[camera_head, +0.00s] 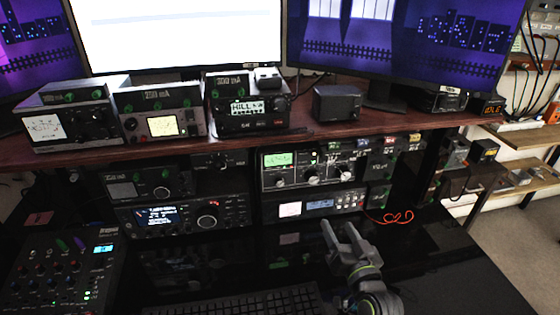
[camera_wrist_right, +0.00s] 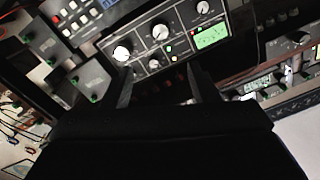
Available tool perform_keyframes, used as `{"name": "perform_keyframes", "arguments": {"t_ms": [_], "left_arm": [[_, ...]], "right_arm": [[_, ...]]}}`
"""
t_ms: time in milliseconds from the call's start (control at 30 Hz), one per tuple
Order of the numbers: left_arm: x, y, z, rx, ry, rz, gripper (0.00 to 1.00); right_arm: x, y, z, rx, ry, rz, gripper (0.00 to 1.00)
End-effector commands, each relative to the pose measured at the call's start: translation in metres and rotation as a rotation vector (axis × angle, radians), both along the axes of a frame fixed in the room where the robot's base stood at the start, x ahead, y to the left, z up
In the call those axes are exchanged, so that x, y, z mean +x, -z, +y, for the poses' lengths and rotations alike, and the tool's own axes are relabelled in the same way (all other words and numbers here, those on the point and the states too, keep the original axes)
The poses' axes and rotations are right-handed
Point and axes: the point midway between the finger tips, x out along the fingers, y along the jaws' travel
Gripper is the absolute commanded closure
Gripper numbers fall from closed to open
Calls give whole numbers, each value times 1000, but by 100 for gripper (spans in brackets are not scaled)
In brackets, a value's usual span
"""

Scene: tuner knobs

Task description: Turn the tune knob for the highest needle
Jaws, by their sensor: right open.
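The tuner (camera_head: 313,163) is a dark box with a lit green meter (camera_head: 278,159) and a row of knobs, on the shelf under the wooden desk top. It also shows upside down in the right wrist view (camera_wrist_right: 180,45), with its green meter (camera_wrist_right: 212,37) at right and a bright-capped knob (camera_wrist_right: 122,53) at left. The needle is too small to read, and I cannot tell which knob is labelled tune. My right gripper (camera_head: 338,228) is open and empty, in front of and below the tuner, apart from it. Its two fingers (camera_wrist_right: 160,78) point toward the panel. My left gripper is not in view.
A radio with a lit screen (camera_head: 180,217) is at left, a mixer (camera_head: 62,272) at front left. A keyboard (camera_head: 250,303) lies in front. A red cable (camera_head: 395,217) lies at right.

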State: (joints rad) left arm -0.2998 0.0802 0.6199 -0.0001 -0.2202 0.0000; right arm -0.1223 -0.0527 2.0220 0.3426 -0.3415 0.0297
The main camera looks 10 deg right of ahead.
Motion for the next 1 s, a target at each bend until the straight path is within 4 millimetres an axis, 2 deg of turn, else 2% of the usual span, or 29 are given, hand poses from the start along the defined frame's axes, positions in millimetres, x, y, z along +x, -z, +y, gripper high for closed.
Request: {"name": "perform_keyframes", "arguments": {"t_ms": [433, 767, 867, 1000], "left_arm": [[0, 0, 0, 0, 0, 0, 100], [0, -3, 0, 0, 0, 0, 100], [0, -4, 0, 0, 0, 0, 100], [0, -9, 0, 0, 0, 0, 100]], "right_arm": [[0, 0, 0, -15, 2, 0, 46], [-1, -1, 8, -362, 40, -7, 46], [1, -2, 9, -403, 44, -7, 46], [14, -3, 9, -407, 43, -8, 46]]}}
